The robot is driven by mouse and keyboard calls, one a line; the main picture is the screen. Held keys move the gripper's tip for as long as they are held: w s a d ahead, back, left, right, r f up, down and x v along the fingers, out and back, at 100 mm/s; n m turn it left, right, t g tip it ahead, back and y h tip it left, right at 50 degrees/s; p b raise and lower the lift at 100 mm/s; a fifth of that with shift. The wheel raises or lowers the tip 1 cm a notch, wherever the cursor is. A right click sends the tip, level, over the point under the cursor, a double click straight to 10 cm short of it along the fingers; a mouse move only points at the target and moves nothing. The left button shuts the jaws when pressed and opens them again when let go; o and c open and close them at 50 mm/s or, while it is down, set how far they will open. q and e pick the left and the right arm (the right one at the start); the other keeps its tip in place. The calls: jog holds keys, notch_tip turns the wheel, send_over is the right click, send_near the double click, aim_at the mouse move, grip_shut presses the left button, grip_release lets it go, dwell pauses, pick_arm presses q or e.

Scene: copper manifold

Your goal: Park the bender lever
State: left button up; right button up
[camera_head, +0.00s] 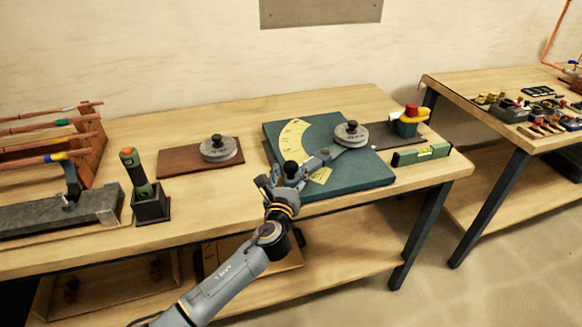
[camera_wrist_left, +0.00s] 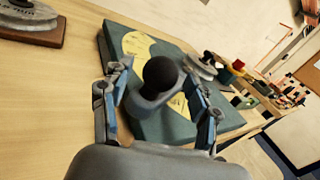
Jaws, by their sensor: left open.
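The bender is a teal plate (camera_head: 368,172) with a yellow angle scale (camera_head: 291,137) and a grey round former (camera_head: 350,134). Its grey lever (camera_head: 317,160) reaches from the former toward the plate's front left and ends in a black knob (camera_head: 291,169). My left gripper (camera_head: 278,182) is at the knob end of the lever, above the plate's front left edge. In the left wrist view the black knob (camera_wrist_left: 160,72) stands between the spread fingers of my left gripper (camera_wrist_left: 157,80), with gaps beside it. My right gripper is in neither view.
A brown board (camera_head: 180,161) with another round former lies to the left. A green-handled tool stands in a dark holder (camera_head: 151,206), beside a grey vise-like block and a copper pipe rack. A green level (camera_head: 421,154) and a yellow-red tool (camera_head: 409,118) are at the right.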

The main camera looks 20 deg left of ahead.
pick_arm(q)
jog(key=shift+w+a, duration=0.1)
jog(key=shift+w, duration=0.8)
jog(key=shift+c, duration=0.2)
